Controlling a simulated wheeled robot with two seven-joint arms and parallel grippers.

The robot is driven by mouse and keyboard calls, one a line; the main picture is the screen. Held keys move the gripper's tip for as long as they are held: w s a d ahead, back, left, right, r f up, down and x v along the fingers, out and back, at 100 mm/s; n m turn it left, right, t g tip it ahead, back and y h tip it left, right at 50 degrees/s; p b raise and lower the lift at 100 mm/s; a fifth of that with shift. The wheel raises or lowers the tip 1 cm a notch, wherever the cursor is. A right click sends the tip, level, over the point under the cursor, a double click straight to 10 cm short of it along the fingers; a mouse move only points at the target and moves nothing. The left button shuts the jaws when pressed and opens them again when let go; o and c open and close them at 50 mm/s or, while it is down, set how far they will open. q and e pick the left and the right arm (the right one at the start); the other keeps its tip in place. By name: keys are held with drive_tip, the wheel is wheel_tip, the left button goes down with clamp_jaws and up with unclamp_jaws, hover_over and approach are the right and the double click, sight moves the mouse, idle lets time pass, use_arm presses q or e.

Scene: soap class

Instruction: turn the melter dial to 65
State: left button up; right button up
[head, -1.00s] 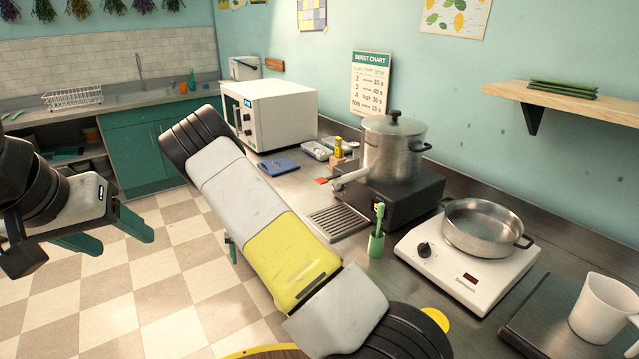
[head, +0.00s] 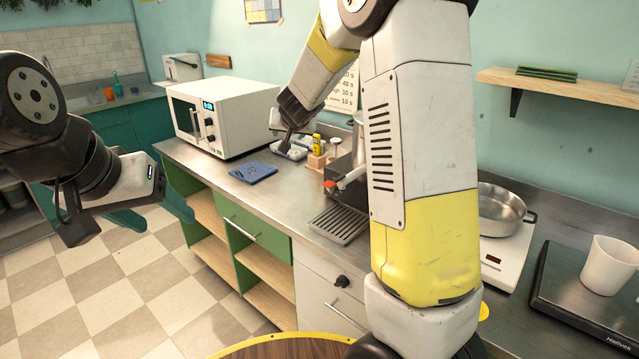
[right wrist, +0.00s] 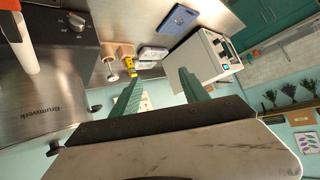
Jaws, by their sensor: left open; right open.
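I cannot read the dial's setting. My right gripper is open and empty in the right wrist view (right wrist: 158,90); its fingers are apart from the dial, to the right of it. In the head view it hangs over the counter near the small containers. My left gripper (head: 152,212) is open and empty at the left, over the floor.
A microwave (head: 222,115) and a blue cloth (head: 252,172) are on the counter (head: 290,195). A wood block with a yellow bottle (head: 317,143) and a drain grate (head: 340,224) lie near the melter. A pan (head: 500,212), a scale (head: 575,300) and a white jug (head: 608,265) are at the right.

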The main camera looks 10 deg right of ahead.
drive_tip(key=w+d+f+m+g+h, duration=0.1)
drive_tip(key=w+d+f+h, duration=0.15)
drive_tip(key=f+h, duration=0.4)
drive_tip(key=w+d+f+g+h, duration=0.1)
drive_tip(key=w+d+f+h, duration=0.15)
drive_tip(key=f, duration=0.65)
drive_tip(key=s+f+h, duration=0.1)
drive_tip(key=s+f+g+h, duration=0.1)
drive_tip(key=f+h, duration=0.1)
drive_tip(key=s+f+g+h, duration=0.1)
drive_tip(key=f, duration=0.1)
drive_tip(key=shift+s+d+h, duration=0.15)
drive_tip(key=shift+s+h, duration=0.15)
drive_tip(key=shift+d+f+g, duration=0.15)
drive_tip(key=shift+g, duration=0.25)
drive_tip(key=shift+w+d+f, duration=0.1)
drive_tip(key=shift+d+f, duration=0.05)
drive_tip(key=shift+d, duration=0.2)
drive_tip(key=x, duration=0.6)
drive_tip(key=shift+w+d, duration=0.25)
clamp_jaws()
